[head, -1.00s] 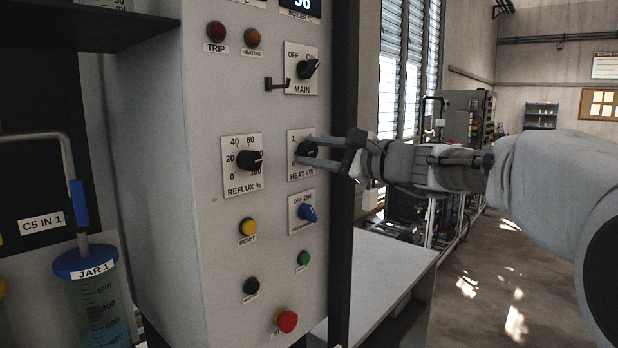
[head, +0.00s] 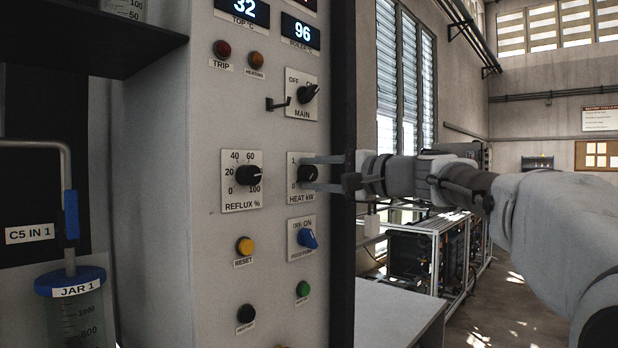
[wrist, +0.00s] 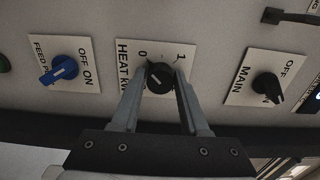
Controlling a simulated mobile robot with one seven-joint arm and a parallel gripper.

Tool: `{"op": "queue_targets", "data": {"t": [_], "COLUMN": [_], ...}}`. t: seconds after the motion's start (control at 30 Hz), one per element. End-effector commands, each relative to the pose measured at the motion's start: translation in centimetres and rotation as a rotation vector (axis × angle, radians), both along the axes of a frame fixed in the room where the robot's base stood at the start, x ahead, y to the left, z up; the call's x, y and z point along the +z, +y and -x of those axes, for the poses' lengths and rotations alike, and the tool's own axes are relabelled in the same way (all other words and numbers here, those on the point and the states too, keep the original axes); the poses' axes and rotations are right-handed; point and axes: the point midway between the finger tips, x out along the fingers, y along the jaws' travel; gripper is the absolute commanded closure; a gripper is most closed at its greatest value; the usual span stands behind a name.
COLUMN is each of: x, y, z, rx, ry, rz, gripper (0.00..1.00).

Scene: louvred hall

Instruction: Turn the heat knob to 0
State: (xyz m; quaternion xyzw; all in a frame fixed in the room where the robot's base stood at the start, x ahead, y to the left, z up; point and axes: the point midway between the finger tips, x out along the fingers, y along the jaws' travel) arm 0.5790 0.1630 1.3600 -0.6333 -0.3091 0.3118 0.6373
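The heat knob (head: 307,174) is a round black knob on a white plate marked 0 and 1, "HEAT kW", on the grey panel. It also shows in the wrist view (wrist: 160,78), with a pale mark on its face that seems to lie toward the 0 side; the exact setting is hard to read. My gripper (head: 318,173) reaches in from the right, its two fingers above and below the knob. In the wrist view the fingertips (wrist: 164,72) lie along both sides of the knob and appear closed on it, partly hiding its edges.
The MAIN switch (head: 308,94) with a small black bracket (head: 278,103) sits above. The reflux knob (head: 248,175) is to the left and the blue feed pump switch (head: 307,238) is below. A dark post (head: 342,260) edges the panel. Jar 1 (head: 72,310) stands at lower left.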

Motion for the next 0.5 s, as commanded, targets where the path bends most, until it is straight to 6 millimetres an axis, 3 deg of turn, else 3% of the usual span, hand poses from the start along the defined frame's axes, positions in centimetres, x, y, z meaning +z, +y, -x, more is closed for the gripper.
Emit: {"op": "queue_targets", "data": {"t": [0.03, 0.13, 0.5], "x": [0.01, 0.01, -0.09], "y": [0.00, 0.00, -0.46], "z": [-0.01, -0.01, 0.31], "rx": [0.000, 0.000, -0.002], "ry": [0.001, 0.001, 0.000], "rz": [-0.001, -0.001, -0.001], "gripper": [0.44, 0.26, 0.25]}}
